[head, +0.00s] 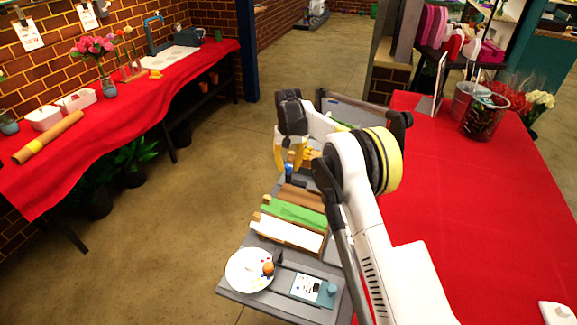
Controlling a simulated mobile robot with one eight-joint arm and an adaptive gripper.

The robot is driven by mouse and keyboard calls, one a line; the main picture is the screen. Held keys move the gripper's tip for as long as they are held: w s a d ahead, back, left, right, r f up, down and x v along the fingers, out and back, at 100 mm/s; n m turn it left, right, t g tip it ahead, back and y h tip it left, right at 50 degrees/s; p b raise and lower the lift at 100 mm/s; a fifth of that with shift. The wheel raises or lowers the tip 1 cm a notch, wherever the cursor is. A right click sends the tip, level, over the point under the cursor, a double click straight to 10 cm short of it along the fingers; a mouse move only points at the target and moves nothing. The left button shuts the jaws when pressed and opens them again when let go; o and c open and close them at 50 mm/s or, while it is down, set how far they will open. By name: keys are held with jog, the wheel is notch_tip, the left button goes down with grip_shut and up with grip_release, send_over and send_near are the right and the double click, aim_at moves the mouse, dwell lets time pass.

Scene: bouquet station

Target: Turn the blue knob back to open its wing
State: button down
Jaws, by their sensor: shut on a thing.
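A small blue knob (289,170) shows at the far part of the grey bench in the middle of the view. My gripper (288,158) points down over it from above, its yellowish fingers at the knob. The gripper is shut on the knob, though the contact is small and partly hidden in this view. The knob's wing cannot be made out clearly. A grey panel (350,108) stands behind my arm and is partly covered by it.
On the grey bench (237,291) are a wooden tray with green and white pieces (290,228), a white plate (247,270) with small coloured pieces, and a card (306,288). Red-covered tables (470,200) stand right and left (60,170). Floor is free between.

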aim_at(289, 165)
jog(key=shift+m, duration=0.5)
jog(key=c, duration=1.1)
grip_release()
jog(key=shift+r, duration=0.1)
notch_tip(289, 165, up, 12)
